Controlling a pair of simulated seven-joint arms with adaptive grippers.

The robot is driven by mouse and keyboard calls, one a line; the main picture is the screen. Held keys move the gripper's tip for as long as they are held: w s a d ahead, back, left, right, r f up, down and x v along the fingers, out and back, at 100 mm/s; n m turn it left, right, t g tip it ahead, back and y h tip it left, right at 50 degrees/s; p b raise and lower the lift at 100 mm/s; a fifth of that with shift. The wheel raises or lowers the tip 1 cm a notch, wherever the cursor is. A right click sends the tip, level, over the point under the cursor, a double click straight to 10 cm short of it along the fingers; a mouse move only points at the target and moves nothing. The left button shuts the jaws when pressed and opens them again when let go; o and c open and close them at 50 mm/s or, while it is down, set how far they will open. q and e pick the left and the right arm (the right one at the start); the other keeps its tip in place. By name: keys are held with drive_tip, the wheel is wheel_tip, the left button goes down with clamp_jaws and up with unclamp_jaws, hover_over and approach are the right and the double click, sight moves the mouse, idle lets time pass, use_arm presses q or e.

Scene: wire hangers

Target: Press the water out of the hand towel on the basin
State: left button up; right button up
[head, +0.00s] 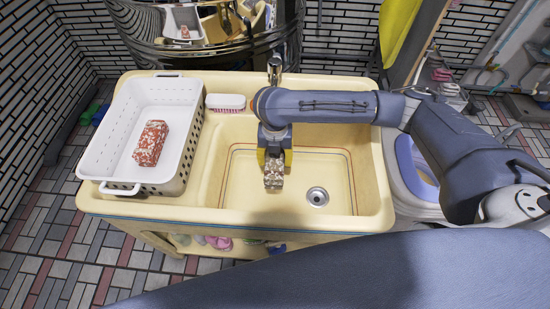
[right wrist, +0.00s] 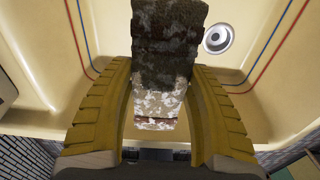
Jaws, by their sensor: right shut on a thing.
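A folded, brown-and-white mottled hand towel (head: 273,178) is held above the cream basin (head: 235,190). My right gripper (head: 274,160) reaches over the basin from the right, pointing down, and is shut on this towel. In the right wrist view the towel (right wrist: 166,50) hangs between the yellow fingers, with its upper part dark and its lower part paler. I cannot tell if its lower end touches the basin floor. A red-and-white folded towel (head: 151,143) lies in the white basket (head: 105,137) at left. My left gripper is not in view.
The drain (head: 317,196) is right of the held towel. A soap-like red-and-white item (head: 226,102) sits on the back rim, beside the faucet (head: 275,68). A white and blue tub (head: 412,172) stands right of the basin.

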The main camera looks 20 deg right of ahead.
sight(276, 167)
drive_tip(key=shift+r, duration=3)
idle(3.3)
drive_tip(key=s+f, duration=0.2)
drive_tip(key=f, duration=0.1)
drive_tip(key=s+f, duration=0.1)
drive_tip(key=shift+s+a+f, duration=0.2)
drive_tip(key=shift+a, duration=0.2)
drive_tip(key=shift+m, duration=0.9)
drive_tip(key=f, duration=0.4)
drive_tip(key=s+f, duration=0.1)
drive_tip(key=f, duration=0.2)
drive_tip(key=shift+a+f, duration=0.1)
drive_tip(key=shift+a, duration=0.25)
drive_tip(key=shift+w+d+f+m, duration=0.25)
drive_tip(key=shift+w+f+m, duration=0.5)
drive_tip(key=shift+f, duration=1.5)
drive_tip(key=shift+w+d+f+m, duration=0.2)
drive_tip(key=shift+w+f+m, duration=0.5)
drive_tip(key=shift+f, duration=1.55)
drive_tip(key=shift+w+d+f+m, duration=0.25)
drive_tip(key=shift+w+f+m, duration=0.45)
drive_tip(key=shift+f, duration=1.55)
